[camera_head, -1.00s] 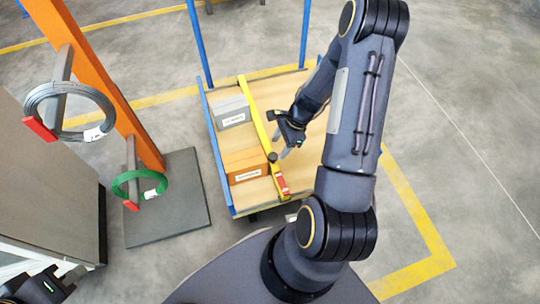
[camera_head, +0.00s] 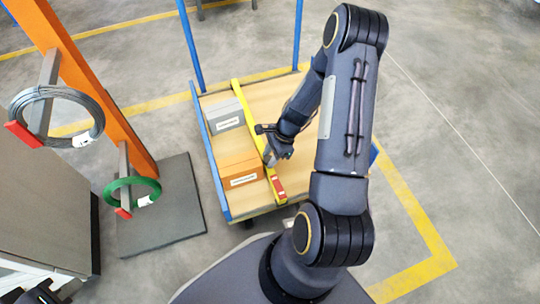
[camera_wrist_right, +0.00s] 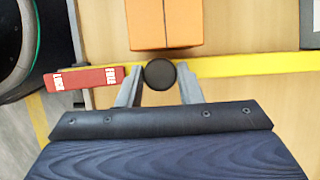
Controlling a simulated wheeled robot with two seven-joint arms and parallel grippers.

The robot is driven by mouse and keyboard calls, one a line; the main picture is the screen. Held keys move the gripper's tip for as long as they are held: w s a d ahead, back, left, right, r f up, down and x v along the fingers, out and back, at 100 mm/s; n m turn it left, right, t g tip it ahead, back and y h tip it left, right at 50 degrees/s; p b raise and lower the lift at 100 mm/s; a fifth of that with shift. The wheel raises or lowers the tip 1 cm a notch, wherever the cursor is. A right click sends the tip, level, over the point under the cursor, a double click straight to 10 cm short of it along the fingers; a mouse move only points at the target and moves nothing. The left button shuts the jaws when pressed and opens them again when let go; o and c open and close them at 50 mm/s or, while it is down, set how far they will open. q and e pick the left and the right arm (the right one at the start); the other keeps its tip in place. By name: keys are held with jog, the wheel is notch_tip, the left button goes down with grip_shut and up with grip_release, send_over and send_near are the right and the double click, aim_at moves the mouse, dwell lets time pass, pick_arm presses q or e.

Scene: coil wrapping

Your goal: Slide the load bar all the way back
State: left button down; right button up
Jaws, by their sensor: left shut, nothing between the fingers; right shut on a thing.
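The load bar (camera_head: 252,120) is a yellow bar with a red-labelled near end, lying across the cart bed beside the boxes. Its black knob (camera_wrist_right: 159,74) shows in the right wrist view. My right gripper (camera_head: 270,162) is at the bar in the head view, shut on the knob, with one finger on each side of it in the wrist view (camera_wrist_right: 159,88). In the head view the fingers and arm partly hide the knob. My left gripper (camera_head: 42,294) is shut and empty at the lower left edge, partly cut off, far from the bar.
A grey box (camera_head: 224,113) and an orange box (camera_head: 240,170) stand on the cart (camera_head: 226,196) left of the bar. Blue posts (camera_head: 190,45) rise at its far end. An orange stand (camera_head: 100,90) with a grey coil and a green coil (camera_head: 118,190) is at left. The bed right of the bar looks bare.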

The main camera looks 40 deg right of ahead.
grip_shut()
jog(key=s+d, duration=0.3)
jog(key=d, duration=0.6)
jog(key=s+d+b, duration=0.1)
jog(key=s+d, duration=0.2)
jog(key=d, duration=0.6)
jog(key=s+d, duration=0.2)
jog(key=d, duration=0.7)
jog(key=shift+s+d, duration=0.2)
jog(key=shift+s, duration=0.2)
jog(key=shift+s+d, duration=0.1)
jog(key=shift+d, duration=0.4)
jog(key=o, duration=0.9)
grip_release()
jog(key=shift+s, duration=0.1)
jog(key=shift+o, duration=0.3)
